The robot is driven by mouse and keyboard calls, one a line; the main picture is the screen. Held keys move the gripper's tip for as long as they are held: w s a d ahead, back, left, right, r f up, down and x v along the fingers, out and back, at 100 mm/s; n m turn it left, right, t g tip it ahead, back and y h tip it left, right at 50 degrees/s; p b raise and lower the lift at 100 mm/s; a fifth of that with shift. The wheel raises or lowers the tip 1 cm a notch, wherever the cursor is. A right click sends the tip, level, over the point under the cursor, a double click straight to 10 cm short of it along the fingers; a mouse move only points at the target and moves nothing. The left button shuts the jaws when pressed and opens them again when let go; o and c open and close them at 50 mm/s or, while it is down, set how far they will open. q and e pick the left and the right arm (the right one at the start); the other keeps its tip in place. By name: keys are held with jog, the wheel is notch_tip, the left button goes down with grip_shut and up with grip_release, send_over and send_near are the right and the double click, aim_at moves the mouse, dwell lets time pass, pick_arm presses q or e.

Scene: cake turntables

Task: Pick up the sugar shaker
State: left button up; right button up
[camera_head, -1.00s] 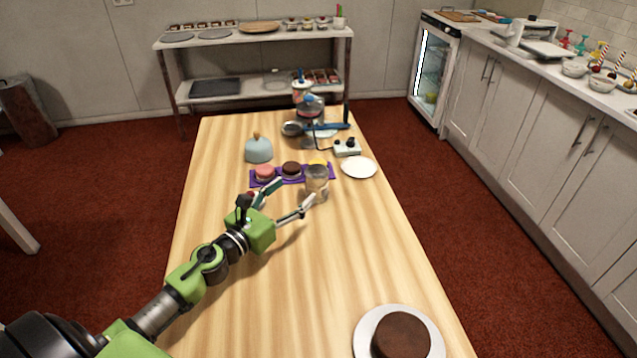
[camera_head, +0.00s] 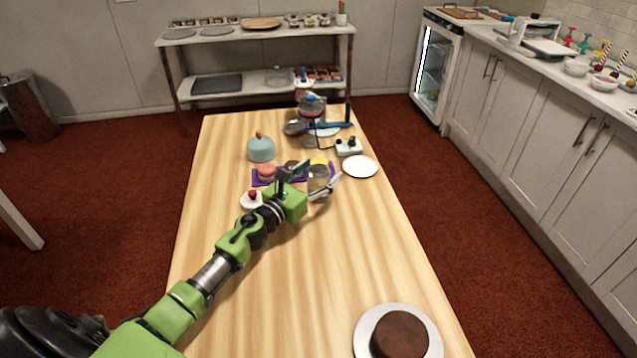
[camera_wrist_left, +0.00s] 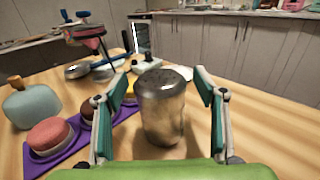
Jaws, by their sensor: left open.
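My left gripper (camera_head: 318,177) is open, with one finger on each side of the shaker. Part of the shaker's lower side is hidden by the gripper in the head view. My right gripper is not in view.
A purple tray (camera_wrist_left: 68,160) with small cakes lies beside the shaker. A white plate (camera_head: 360,167) and a white control box (camera_head: 348,147) are beyond it. A blue dome (camera_head: 261,149) stands at the left. A chocolate cake (camera_head: 402,335) is at the near end. The table's middle is clear.

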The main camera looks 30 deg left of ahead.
pick_arm(q)
jog(key=c, duration=1.4)
jog(key=shift+r, duration=0.2)
